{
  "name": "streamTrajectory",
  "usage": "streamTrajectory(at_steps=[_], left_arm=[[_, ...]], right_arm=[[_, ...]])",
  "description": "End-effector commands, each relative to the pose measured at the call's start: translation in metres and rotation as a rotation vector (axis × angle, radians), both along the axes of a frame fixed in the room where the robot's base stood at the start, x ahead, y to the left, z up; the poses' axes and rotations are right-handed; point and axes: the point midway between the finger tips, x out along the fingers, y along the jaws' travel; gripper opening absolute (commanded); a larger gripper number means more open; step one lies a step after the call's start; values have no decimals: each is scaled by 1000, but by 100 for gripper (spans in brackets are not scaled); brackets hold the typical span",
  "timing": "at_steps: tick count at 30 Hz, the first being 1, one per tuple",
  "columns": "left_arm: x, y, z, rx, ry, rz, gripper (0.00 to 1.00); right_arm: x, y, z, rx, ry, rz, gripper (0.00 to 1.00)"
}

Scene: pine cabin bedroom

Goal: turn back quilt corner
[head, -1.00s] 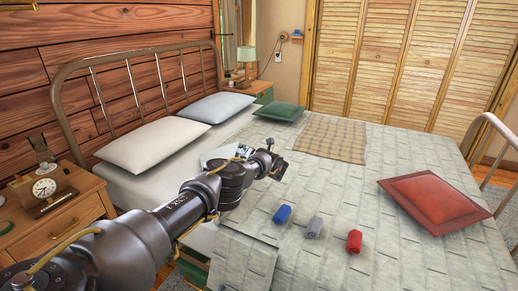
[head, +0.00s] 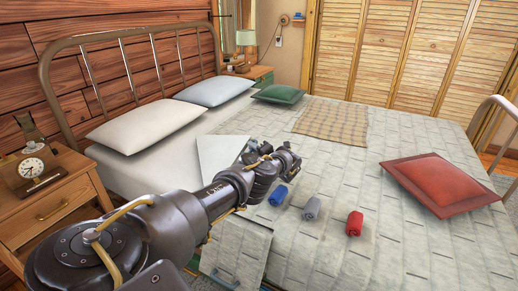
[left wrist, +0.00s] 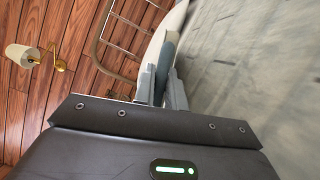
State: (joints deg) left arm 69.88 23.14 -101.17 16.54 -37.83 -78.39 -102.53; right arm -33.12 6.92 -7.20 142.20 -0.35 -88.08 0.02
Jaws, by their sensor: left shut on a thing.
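The quilt (head: 390,235) is pale grey-green with a stitched pattern and covers most of the bed. My left gripper (head: 292,162) is over the near side of the bed, above the quilt. In the left wrist view the left gripper (left wrist: 161,88) is shut on a thin grey-green edge of the quilt (left wrist: 168,50) between its fingers. A smooth pale flap (head: 215,152) shows behind the arm, beside the white sheet. My arm hides part of the fold and the held corner. My right gripper is out of view.
White (head: 148,126), blue-grey (head: 213,90) and green (head: 278,93) pillows lie toward the headboard. Blue (head: 278,195), grey (head: 312,208) and red (head: 354,223) rolls lie close to the gripper. A red cushion (head: 440,184) and checked cloth (head: 332,123) lie farther off. A nightstand (head: 60,210) stands left.

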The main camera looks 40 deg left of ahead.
Motion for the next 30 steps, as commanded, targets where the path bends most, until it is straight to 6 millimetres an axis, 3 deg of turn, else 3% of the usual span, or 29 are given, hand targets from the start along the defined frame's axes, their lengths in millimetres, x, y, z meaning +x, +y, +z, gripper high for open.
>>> streamTrajectory(at_steps=[13, 14, 18, 30], left_arm=[[-6, 4, -5, 5, 15, 10, 0], [-6, 4, -5, 5, 15, 10, 16], [-4, 3, -4, 4, 12, 8, 34], [-1, -4, -1, 2, 7, 2, 34]], right_arm=[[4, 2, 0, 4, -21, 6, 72], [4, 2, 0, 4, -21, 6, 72], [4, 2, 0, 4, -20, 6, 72], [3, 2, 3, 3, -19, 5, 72]])
